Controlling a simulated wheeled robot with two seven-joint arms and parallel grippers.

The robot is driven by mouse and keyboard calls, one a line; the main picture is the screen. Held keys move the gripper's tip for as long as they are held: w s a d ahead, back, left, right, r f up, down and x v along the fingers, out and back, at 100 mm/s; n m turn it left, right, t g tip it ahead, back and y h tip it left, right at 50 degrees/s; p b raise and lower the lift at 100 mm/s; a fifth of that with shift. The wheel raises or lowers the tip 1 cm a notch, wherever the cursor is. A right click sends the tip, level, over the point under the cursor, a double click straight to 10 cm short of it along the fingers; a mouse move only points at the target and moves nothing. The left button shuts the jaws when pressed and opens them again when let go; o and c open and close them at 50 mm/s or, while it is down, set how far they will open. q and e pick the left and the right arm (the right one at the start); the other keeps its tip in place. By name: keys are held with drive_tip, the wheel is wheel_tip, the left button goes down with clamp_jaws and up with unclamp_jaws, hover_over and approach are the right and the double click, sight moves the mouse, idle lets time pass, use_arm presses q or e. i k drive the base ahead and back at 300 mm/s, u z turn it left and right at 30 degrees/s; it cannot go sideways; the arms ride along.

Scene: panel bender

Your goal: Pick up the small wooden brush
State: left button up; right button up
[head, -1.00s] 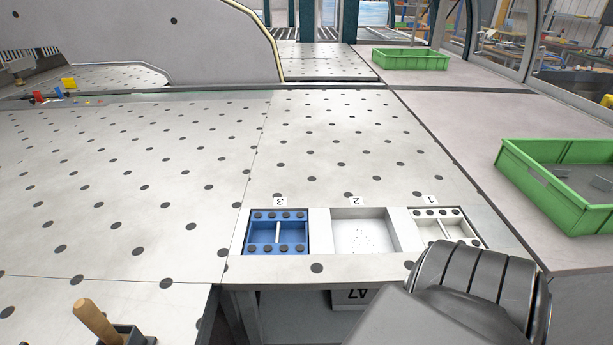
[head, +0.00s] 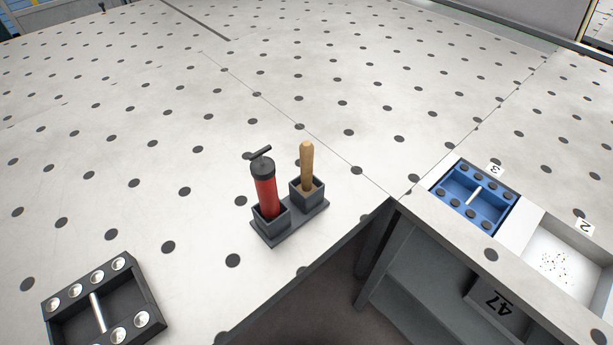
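The small wooden brush (head: 307,166) stands upright in the right cup of a dark grey two-cup holder (head: 291,225). Only its light wooden handle shows; its lower end is hidden inside the cup. The holder sits on the perforated white table near the table's front edge. Neither of my grippers shows in the head view now.
A red hand pump (head: 265,189) with a black T-handle stands in the holder's left cup, close beside the brush. A black tray (head: 155,293) lies at the lower left. A blue tray (head: 447,187) and a white bin (head: 590,262) are at the right. The table behind is clear.

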sight(305, 148)
drive_tip(key=u, duration=1.1)
drive_tip(key=k, duration=1.45)
drive_tip(key=z, duration=0.8)
